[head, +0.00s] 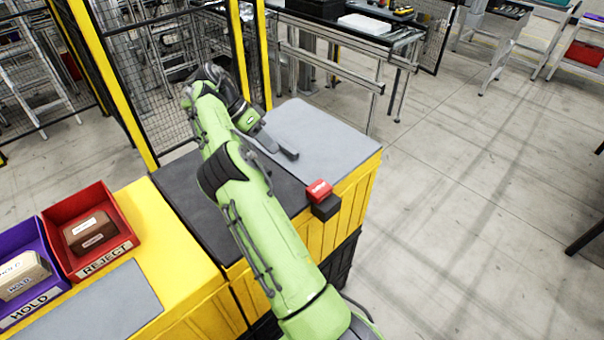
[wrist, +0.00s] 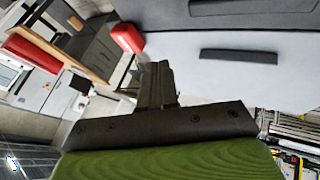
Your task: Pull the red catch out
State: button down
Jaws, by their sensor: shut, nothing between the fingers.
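The red catch (head: 319,190) sits on a small dark block (head: 326,207) at the right edge of the yellow pallet fixture (head: 350,185). In the wrist view a red block (wrist: 127,37), which looks like the catch, shows up and left of my fingertips. My gripper (head: 291,154) is over the grey plate (head: 325,135), beyond the catch in the head view and apart from it. In the wrist view my gripper (wrist: 157,66) has its fingers together with nothing between them.
A dark bar (wrist: 238,56) lies against the grey surface in the wrist view. A red REJECT bin (head: 108,252) and a purple HOLD bin (head: 38,297), each holding a block, stand at left. Yellow-posted mesh fencing (head: 241,50) rises behind.

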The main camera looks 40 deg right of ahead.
jog(key=b, duration=0.4)
send_near(303, 180)
jog(key=x, duration=0.5)
jog(key=s, duration=0.3)
jog(key=shift+s+d, duration=0.1)
jog(key=shift+s, duration=0.05)
jog(key=shift+s+r, duration=0.1)
jog(key=shift+s, duration=0.3)
